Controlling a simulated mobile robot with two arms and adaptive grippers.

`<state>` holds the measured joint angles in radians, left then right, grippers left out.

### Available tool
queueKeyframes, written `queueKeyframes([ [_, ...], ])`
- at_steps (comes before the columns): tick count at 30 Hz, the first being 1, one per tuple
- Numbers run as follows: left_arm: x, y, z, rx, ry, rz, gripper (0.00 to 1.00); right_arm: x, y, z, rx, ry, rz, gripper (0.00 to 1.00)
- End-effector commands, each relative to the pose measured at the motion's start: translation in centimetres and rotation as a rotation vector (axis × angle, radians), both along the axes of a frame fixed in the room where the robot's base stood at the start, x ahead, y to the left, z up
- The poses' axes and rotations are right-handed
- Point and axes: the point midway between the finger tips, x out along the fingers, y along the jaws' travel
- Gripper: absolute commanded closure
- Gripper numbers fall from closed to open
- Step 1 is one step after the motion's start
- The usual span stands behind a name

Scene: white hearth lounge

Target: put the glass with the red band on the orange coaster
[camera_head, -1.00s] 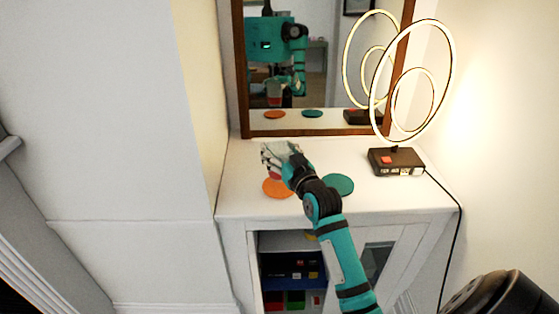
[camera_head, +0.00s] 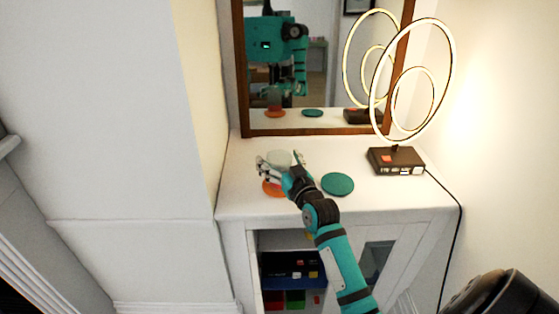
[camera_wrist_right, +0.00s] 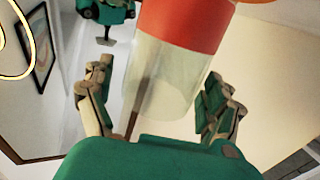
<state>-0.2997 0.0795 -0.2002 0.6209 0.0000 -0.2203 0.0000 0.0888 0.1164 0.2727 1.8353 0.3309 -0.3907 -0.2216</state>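The glass with the red band (camera_wrist_right: 180,30) is clear with a wide red band, and its pale top (camera_head: 279,158) shows in the head view. It stands at the orange coaster (camera_head: 272,189), and the mirror shows it upright over the coaster's reflection. My right gripper (camera_head: 282,162) is around the glass with its fingers spread. In the wrist view the fingers (camera_wrist_right: 155,100) are on both sides of the glass, with a gap at the left; contact at the right is unclear. The hand hides part of the glass and coaster. My left gripper is not in view.
A teal coaster (camera_head: 338,184) lies to the right on the white cabinet (camera_head: 400,198). A ring lamp (camera_head: 397,160) with a dark base stands at the back right. A brown-framed mirror (camera_head: 243,80) rises behind. The cabinet's front right top is clear.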

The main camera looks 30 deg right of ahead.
Motion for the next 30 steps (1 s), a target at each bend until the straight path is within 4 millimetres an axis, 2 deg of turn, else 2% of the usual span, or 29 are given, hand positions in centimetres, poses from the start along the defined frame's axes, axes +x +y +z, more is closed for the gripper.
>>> queueKeyframes([
  [8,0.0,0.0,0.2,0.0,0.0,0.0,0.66,-0.1,0.0,0.5,0.0,-0.002,0.0,0.12],
  [11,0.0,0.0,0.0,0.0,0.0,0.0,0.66,-1.3,0.2,0.2,0.0,0.0,0.0,0.12],
  [24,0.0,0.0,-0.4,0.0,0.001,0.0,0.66,-10.1,1.6,0.1,-0.001,0.002,0.0,0.12],
  [30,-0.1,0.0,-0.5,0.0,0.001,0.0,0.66,-11.7,1.9,0.3,0.0,0.0,0.001,0.12],
])
